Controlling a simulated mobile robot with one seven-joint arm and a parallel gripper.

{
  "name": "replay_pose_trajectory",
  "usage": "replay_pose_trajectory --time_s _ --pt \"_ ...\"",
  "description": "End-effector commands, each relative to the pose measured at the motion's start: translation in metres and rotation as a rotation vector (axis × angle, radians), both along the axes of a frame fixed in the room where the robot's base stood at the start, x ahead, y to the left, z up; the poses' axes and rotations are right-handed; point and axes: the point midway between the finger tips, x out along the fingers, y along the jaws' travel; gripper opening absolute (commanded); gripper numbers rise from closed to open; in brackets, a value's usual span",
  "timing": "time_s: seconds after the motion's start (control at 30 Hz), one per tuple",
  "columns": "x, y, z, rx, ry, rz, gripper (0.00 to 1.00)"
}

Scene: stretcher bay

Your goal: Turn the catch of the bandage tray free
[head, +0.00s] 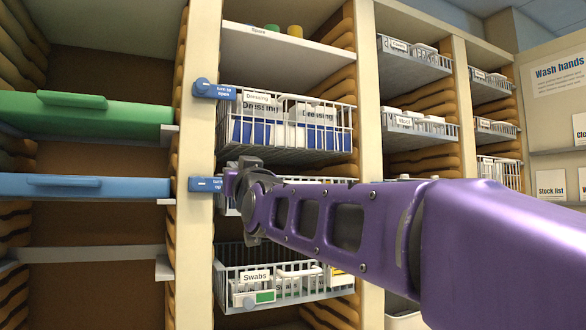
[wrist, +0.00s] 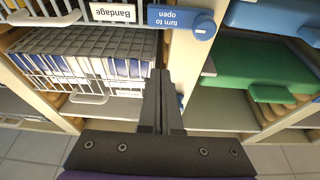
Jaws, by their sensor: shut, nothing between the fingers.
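The bandage tray is a white wire basket; its upside-down "Bandage" label (wrist: 113,12) shows at the top of the wrist view. In the head view my arm hides most of it. Its blue catch (wrist: 180,18) has a round knob (wrist: 203,28) on the post and lies level, its plate reaching toward the tray's edge. The catch also shows in the head view (head: 205,184), just left of my gripper (head: 234,175). In the wrist view my gripper (wrist: 161,74) is shut and empty, its tips apart from the catch in the picture.
The dressing basket (head: 318,152) hangs above, with its own blue catch (head: 213,90). The swabs basket (head: 285,292) is below. Green (head: 85,113) and blue (head: 85,187) trays lie left of the cream post (head: 197,245). More wire baskets stand to the right.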

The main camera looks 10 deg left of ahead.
Motion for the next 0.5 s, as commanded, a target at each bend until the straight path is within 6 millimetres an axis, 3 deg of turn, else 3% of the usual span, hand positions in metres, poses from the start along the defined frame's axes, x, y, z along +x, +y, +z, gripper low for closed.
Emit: replay_pose_trajectory --time_s 0.17,0.5 --pt "-0.001 0.007 0.011 -0.011 -0.026 0.006 0.0" --pt "0.03 0.026 0.025 -0.009 -0.019 0.008 0.0"
